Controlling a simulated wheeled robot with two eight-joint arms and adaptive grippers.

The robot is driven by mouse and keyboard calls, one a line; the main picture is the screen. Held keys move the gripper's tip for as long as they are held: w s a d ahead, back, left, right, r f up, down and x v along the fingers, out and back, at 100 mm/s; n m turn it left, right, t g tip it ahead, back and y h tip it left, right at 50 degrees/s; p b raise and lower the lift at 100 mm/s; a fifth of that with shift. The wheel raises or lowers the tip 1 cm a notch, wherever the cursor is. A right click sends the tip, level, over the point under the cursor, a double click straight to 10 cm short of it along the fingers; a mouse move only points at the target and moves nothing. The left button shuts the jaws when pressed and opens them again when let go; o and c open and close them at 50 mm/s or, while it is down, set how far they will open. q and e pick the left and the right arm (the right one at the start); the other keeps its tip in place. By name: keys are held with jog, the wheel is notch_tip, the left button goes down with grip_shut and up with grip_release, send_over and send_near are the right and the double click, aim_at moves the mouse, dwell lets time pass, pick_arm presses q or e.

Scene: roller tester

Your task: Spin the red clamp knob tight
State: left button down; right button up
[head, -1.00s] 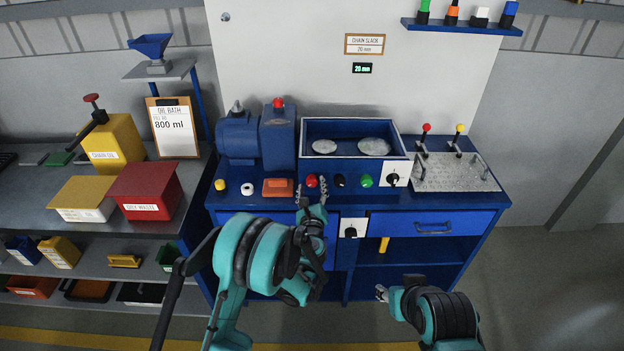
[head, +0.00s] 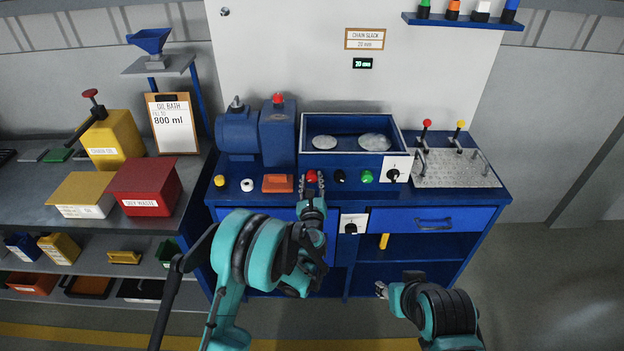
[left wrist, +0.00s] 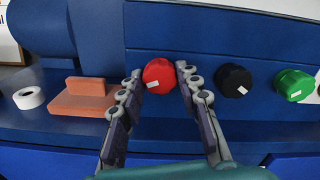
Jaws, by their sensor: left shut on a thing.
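The red clamp knob (head: 311,176) is on the front of the blue tester bench. In the left wrist view the red knob (left wrist: 159,76) shows a small white label and sits between my fingertips. My left gripper (head: 311,182) is shut on it, one finger on each side; its fingers also show in the left wrist view (left wrist: 159,84). My right gripper (head: 381,290) is low in front of the bench, away from the knob. Its fingers are too small to tell open from shut.
A black knob (head: 340,176) and a green knob (head: 366,176) sit just right of the red one. An orange block (head: 277,183) and a white roll (head: 247,185) lie to its left. A blue tray with two discs (head: 349,151) is behind the knobs.

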pick_arm(q)
jog(key=m+b, duration=0.1)
jog(key=m, duration=0.2)
jog(key=shift+f, duration=0.15)
jog(key=shift+m, duration=1.3)
jog(key=m+b, duration=0.2)
jog(key=m, duration=0.6)
jog(key=shift+b, duration=0.4)
